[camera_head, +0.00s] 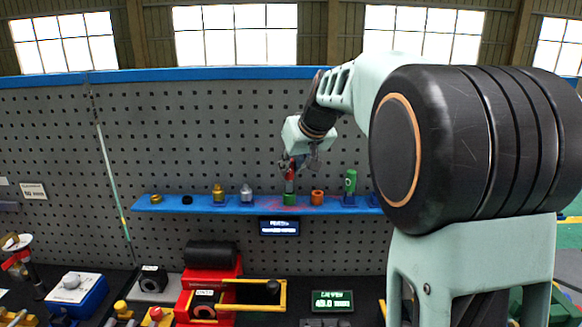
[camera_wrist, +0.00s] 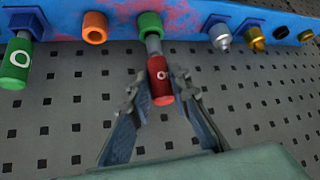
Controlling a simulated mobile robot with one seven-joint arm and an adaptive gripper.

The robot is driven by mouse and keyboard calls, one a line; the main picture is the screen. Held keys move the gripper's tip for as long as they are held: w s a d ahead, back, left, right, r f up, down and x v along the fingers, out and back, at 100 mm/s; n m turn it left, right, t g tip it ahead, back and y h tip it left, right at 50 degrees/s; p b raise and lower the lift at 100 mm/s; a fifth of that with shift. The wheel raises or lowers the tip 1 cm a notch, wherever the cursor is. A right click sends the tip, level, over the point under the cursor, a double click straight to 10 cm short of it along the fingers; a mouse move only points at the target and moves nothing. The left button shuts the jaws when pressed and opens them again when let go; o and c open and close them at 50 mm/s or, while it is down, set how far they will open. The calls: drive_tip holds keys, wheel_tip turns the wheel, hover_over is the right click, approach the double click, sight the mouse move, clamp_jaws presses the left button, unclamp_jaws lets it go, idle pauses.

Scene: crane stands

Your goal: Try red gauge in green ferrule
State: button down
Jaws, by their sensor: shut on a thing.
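The red gauge (camera_wrist: 160,84) has a red handle with a white ring mark and a grey pin (camera_wrist: 153,44). It also shows upright in the head view (camera_head: 290,175). My gripper (camera_wrist: 155,80) is shut on it, one finger on each side of the handle. In the head view my gripper (camera_head: 291,163) is above the shelf. The green ferrule (camera_head: 290,199) stands on the shelf directly below the gauge, and it shows in the wrist view (camera_wrist: 149,23). The pin's end meets the ferrule's rim in the picture; I cannot tell whether it is inside the bore.
The blue shelf (camera_head: 270,209) also bears an orange ferrule (camera_head: 317,197) and a green gauge (camera_head: 350,182) to the right. To the left are a silver gauge (camera_head: 246,194), a gold gauge (camera_head: 218,194), a black ring (camera_head: 187,200) and a gold ring (camera_head: 155,198). A pegboard stands behind.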

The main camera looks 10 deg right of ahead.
drive_tip(key=shift+f+b, duration=1.1)
drive_tip(key=shift+f, duration=0.15)
idle(0.4)
drive_tip(key=shift+r, duration=0.1)
drive_tip(key=shift+r+p, duration=2.45)
drive_tip(key=shift+r, duration=0.8)
